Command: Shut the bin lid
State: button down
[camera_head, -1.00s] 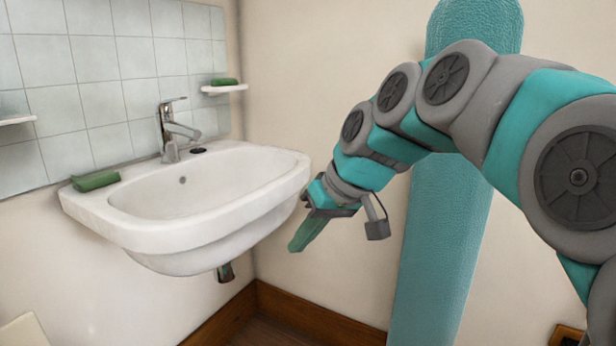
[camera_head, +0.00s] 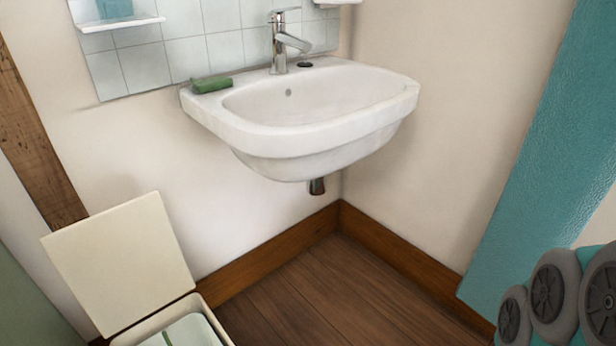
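A cream bin (camera_head: 211,318) stands on the floor at the bottom left, cut off by the picture's lower edge. Its square cream lid (camera_head: 122,262) is open, tilted up and back toward the wall. A pale liner or content shows inside the bin's opening. My arm shows only as teal and grey joints at the bottom right. My gripper is out of the picture, well away from the lid as far as the visible arm tells.
A white sink (camera_head: 310,110) with a chrome tap (camera_head: 284,42) hangs on the wall above and right of the bin. A green soap bar (camera_head: 211,84) lies on its rim. The wooden floor (camera_head: 335,295) is clear between bin and arm.

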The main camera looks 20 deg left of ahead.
aim_at(122, 264)
jog(key=u, duration=2.3)
jog(key=i+j+u, duration=0.2)
jog(key=j, duration=0.15)
